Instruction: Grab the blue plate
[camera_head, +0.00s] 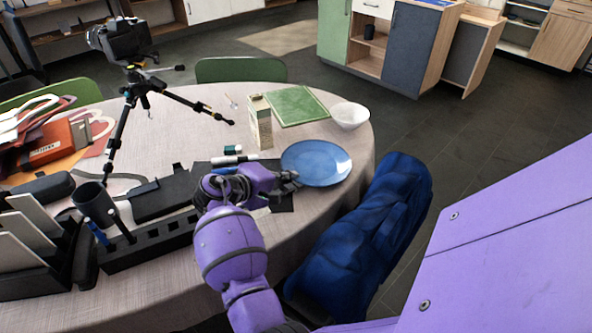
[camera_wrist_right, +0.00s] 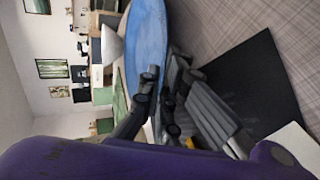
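The blue plate (camera_head: 316,163) lies on the right part of the round table (camera_head: 215,270), near its edge. In the right wrist view the plate (camera_wrist_right: 148,35) stretches away from the fingers. My right gripper (camera_head: 290,179) is at the plate's near-left rim. In the right wrist view its dark fingertips (camera_wrist_right: 165,72) are close together at the rim, with one overlapping the plate. I cannot tell whether they press on it. My left gripper is not in view.
A white bowl (camera_head: 350,115), a green square tray (camera_head: 295,106) and a carton (camera_head: 260,121) stand behind the plate. A camera tripod (camera_head: 142,92) and black organisers (camera_head: 150,240) occupy the left. A blue chair (camera_head: 365,235) stands close to the table's right edge.

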